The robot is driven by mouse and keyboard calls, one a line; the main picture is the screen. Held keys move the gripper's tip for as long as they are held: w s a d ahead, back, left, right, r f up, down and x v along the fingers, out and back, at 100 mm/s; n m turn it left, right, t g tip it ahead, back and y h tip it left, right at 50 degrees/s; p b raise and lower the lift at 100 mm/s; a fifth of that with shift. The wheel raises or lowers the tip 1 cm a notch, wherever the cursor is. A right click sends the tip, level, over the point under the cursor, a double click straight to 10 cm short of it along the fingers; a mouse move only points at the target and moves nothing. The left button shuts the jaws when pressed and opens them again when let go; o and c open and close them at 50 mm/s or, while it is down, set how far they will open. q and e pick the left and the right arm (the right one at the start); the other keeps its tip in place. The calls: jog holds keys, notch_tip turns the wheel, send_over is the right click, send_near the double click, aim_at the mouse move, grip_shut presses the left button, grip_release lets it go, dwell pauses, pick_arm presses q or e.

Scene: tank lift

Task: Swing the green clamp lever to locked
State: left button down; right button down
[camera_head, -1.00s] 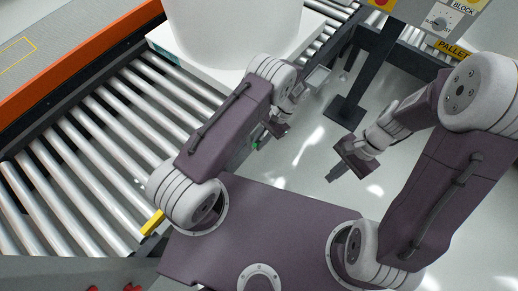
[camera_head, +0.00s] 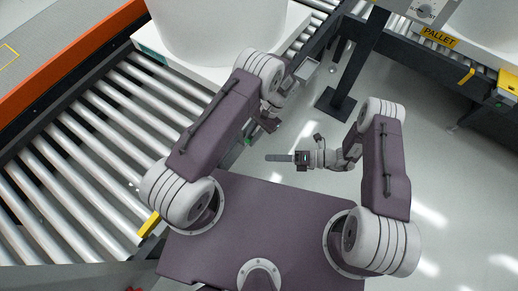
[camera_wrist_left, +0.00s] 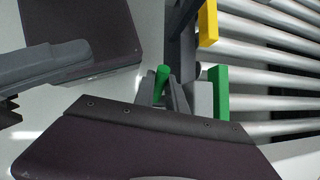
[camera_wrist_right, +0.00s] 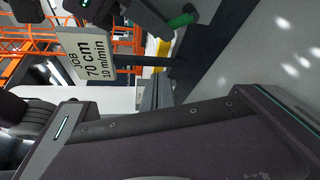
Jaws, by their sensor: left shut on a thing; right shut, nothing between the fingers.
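The green clamp lever (camera_wrist_left: 162,78) shows in the left wrist view as a short green handle between my left fingertips (camera_wrist_left: 165,95). A green upright bar (camera_wrist_left: 220,92) stands just right of it. In the head view only a small green spot (camera_head: 247,141) shows beside the conveyor; my left arm covers the rest. My left gripper (camera_head: 268,122) is shut on the lever. My right gripper (camera_head: 280,157) is shut and empty, its fingers pointing left toward the conveyor edge. In the right wrist view, a green piece (camera_wrist_right: 182,21) shows above the right fingertips (camera_wrist_right: 157,92), apart from them.
A roller conveyor (camera_head: 95,130) runs along the left, bearing a white tank (camera_head: 205,25) on a pale base. A dark post (camera_head: 355,65) stands beyond my grippers. Another conveyor with a PALLET label (camera_head: 438,37) is at upper right. Floor is open at right.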

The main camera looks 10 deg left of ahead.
pick_arm(q)
jog(key=shift+w, duration=0.15)
pick_arm(e)
jog(key=w+a, duration=0.2)
jog(key=a, duration=0.6)
jog(key=shift+w+a+f, duration=0.15)
jog(key=shift+a, duration=0.15)
jog(key=shift+w+d+r, duration=0.15)
jog(key=shift+w+r, duration=0.2)
jog(key=shift+w, duration=0.3)
pick_arm(q)
jog(key=c, duration=1.4)
grip_release()
pick_arm(e)
jog(key=shift+w, duration=0.15)
pick_arm(q)
jog(key=shift+o, duration=0.2)
